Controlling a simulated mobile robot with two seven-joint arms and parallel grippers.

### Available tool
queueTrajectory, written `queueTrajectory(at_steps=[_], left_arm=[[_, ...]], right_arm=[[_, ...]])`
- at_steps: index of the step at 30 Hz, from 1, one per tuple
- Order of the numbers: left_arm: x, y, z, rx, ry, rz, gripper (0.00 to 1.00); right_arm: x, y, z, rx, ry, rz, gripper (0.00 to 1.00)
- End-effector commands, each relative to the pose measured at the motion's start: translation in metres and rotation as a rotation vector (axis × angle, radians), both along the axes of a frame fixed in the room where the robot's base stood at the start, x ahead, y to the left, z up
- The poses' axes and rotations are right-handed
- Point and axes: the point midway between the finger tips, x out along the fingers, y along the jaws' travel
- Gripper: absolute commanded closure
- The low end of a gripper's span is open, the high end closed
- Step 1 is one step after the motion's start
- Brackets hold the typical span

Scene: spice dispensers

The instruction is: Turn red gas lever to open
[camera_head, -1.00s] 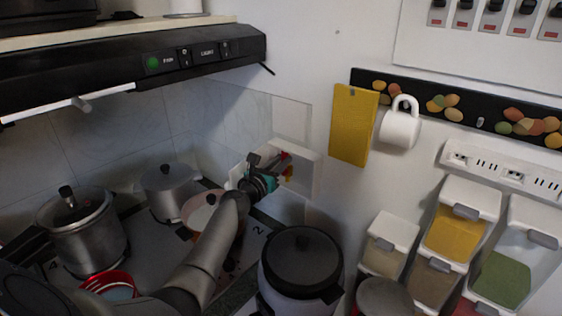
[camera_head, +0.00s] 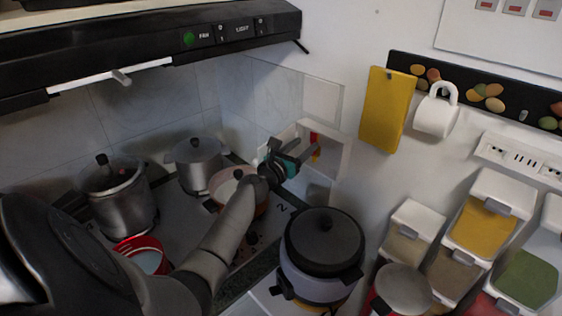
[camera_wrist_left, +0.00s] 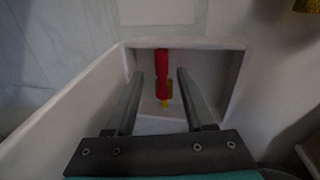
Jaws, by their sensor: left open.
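The red gas lever (camera_head: 314,137) is upright inside a white recessed wall box (camera_head: 345,158), with a yellow part (camera_head: 316,152) at its lower end. My left gripper (camera_head: 304,149) is at the front of the box. Its open fingers (camera_wrist_left: 160,76) appear on either side of the lever, with visible gaps and nothing held. My right gripper is out of view.
Pots (camera_head: 196,165) stand on the stove (camera_head: 185,215) below my left arm. A dark-lidded cooker (camera_head: 325,243) stands right of the arm. A yellow board (camera_head: 385,110) and white mug (camera_head: 436,112) hang right of the box. Spice dispensers (camera_head: 485,225) are at lower right.

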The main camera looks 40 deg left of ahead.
Motion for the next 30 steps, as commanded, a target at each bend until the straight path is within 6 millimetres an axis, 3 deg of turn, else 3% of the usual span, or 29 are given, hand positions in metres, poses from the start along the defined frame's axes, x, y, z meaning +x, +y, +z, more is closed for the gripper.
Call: queueTrajectory(at_steps=[18, 24, 30], left_arm=[[-0.097, -0.011, 0.000, -0.001, 0.002, 0.001, 0.47], [-0.115, -0.014, 0.000, -0.003, 0.001, 0.001, 0.47], [-0.121, -0.014, 0.001, -0.002, 0.000, 0.001, 0.47]], right_arm=[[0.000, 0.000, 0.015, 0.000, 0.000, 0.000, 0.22], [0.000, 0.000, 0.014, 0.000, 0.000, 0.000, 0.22], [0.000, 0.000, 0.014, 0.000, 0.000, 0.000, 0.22]])
